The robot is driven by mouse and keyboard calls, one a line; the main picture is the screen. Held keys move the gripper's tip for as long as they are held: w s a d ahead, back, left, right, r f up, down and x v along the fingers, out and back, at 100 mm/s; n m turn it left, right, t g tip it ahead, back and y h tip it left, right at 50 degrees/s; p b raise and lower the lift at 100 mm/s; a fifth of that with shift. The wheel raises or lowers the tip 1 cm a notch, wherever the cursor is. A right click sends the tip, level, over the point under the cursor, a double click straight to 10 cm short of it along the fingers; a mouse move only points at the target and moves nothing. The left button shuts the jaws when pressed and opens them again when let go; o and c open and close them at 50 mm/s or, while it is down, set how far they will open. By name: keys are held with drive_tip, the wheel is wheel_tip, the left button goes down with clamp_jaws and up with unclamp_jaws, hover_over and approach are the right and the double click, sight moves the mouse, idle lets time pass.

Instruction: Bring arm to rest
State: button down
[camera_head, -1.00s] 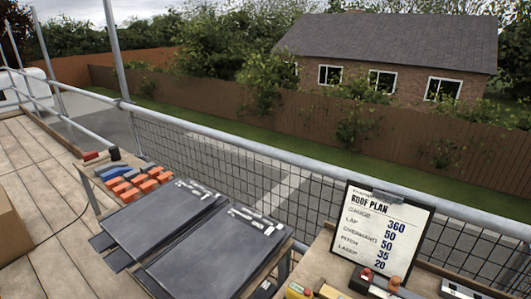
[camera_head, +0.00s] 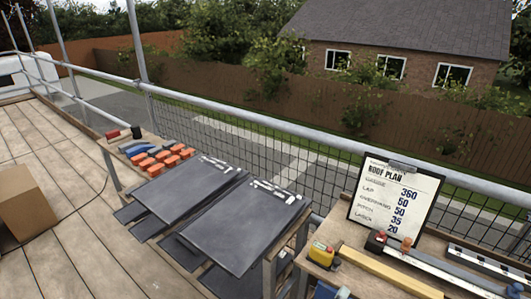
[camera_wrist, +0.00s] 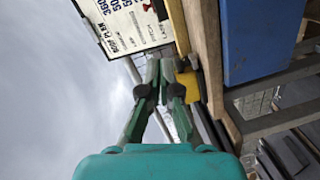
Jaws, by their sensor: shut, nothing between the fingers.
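My gripper (camera_wrist: 168,88) shows in the wrist view, with green and dark fingers drawn together at the tips and nothing held. The wrist picture is turned on its side. A roof plan board (camera_wrist: 122,22) stands beyond the fingertips, near the top of that view, and a yellow thing (camera_wrist: 188,86) shows just right of them. I cannot tell whether the fingers touch anything. The arm and gripper cannot be made out in the head view, where the roof plan board (camera_head: 394,202) leans upright on a wooden bench (camera_head: 345,280).
Dark roof tiles (camera_head: 235,225) lie on a stand beside the mesh guardrail (camera_head: 290,160). Orange and blue blocks (camera_head: 160,157) lie at its far end. A yellow tool (camera_head: 321,253) and long strips sit on the bench. A cardboard box (camera_head: 25,205) stands on the mostly clear deck at left.

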drive_tip(key=s+f+y, duration=0.4)
drive_tip(key=s+f, duration=0.1)
drive_tip(key=s, duration=0.5)
drive_tip(key=s+f+y, duration=0.4)
drive_tip(key=s+f, duration=0.2)
drive_tip(key=s, duration=0.4)
drive_tip(key=s+a+r+m+t+y, duration=0.1)
drive_tip(key=s+r+m, duration=0.2)
drive_tip(key=s+r, duration=0.4)
drive_tip(key=s+r+m+y, duration=0.1)
drive_tip(key=s+r+m, duration=0.3)
drive_tip(key=s+r, duration=0.4)
drive_tip(key=s, duration=0.5)
drive_tip(key=shift+a+t+y, duration=0.3)
drive_tip(key=shift+a+t, duration=0.05)
drive_tip(key=shift+t, duration=0.05)
